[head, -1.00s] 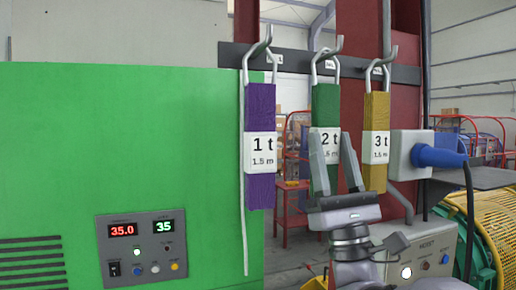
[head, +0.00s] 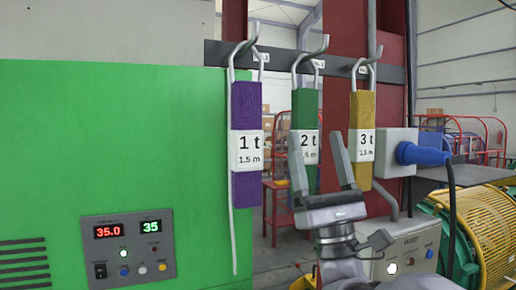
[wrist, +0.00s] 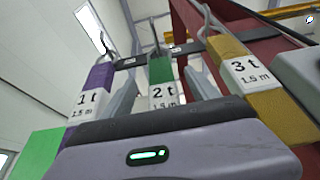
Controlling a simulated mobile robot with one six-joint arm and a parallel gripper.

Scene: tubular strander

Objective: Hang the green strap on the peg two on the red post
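The green strap (head: 303,108), labelled 2 t, 1.5 m, hangs upright by its grey loop at the middle hook (head: 312,52) on the dark rail (head: 280,60). It also shows in the wrist view (wrist: 160,70), between my two fingers and beyond them. My gripper (head: 320,150) is open, fingers pointing up, in front of the green strap's lower part. No contact with the strap is visible. The left finger covers part of the strap in the head view. A red post (head: 350,25) stands behind the rail, to the right of the green strap's hook.
A purple strap (head: 246,105) hangs left and a yellow strap (head: 362,105) right of the green one. A grey box with a blue plug (head: 420,154) is close on the right. A green cabinet (head: 110,140) fills the left. A yellow guarded drum (head: 490,225) stands lower right.

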